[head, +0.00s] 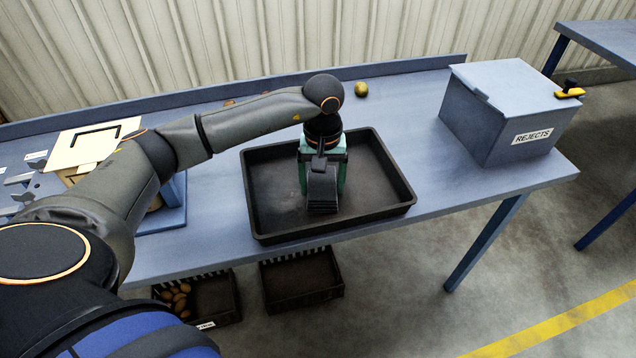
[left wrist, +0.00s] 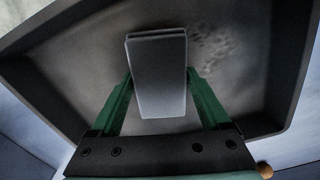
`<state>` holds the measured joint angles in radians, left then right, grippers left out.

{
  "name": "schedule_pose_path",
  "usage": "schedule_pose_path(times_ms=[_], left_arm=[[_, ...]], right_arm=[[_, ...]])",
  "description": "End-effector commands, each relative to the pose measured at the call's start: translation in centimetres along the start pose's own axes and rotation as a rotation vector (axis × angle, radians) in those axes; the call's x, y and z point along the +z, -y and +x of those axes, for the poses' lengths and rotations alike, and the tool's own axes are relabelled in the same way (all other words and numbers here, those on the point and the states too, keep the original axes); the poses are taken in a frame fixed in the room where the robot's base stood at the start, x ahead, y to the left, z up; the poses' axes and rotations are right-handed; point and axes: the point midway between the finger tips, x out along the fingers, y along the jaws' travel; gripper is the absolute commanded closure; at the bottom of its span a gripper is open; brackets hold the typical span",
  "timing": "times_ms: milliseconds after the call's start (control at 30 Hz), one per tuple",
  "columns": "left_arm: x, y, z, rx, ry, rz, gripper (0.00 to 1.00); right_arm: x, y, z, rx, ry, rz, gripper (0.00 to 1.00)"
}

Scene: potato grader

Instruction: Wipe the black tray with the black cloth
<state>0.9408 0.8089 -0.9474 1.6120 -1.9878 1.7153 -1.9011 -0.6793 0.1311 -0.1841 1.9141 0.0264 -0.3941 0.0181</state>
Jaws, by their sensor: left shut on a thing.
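The black tray (head: 385,211) lies on the blue-grey table, and its floor fills most of the left wrist view (left wrist: 60,75). My left gripper (head: 322,180) points down inside the tray, near its middle. Its green fingers are shut on the black cloth (head: 322,190), which looks like a folded dark pad. In the left wrist view the cloth (left wrist: 158,75) sits between the two fingertips, over the tray floor. I cannot tell whether it touches the floor. Mottled marks (left wrist: 208,50) show on the tray floor beside the cloth. My right gripper is not in view.
A closed grey box labelled REJECTS (head: 505,105) stands at the table's right end, with a yellow-black item on its lid. A potato (head: 361,89) lies behind the tray. Crates, one with potatoes (head: 175,296), are below the table. The table right of the tray is clear.

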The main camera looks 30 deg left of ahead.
Motion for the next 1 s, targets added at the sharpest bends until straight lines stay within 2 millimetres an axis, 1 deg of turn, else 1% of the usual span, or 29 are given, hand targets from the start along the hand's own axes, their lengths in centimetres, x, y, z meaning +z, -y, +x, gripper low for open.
schedule_pose_path(times_ms=[167, 267, 700, 800, 1000], left_arm=[[0.0, 0.0, -0.2, 0.001, -0.001, 0.0, 0.64], [-0.1, 0.0, -0.9, 0.002, -0.003, 0.0, 0.64], [-0.1, 0.0, -5.3, 0.001, -0.003, 0.0, 0.64], [0.0, 0.0, -6.1, 0.002, -0.002, 0.0, 0.64], [0.0, 0.0, -6.1, 0.002, -0.001, 0.0, 0.64]], right_arm=[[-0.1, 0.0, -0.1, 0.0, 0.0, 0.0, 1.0], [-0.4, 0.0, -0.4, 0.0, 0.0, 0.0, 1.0], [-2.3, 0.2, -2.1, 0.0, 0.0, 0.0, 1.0], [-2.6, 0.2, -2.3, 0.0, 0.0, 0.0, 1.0], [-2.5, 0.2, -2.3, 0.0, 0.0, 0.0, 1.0]])
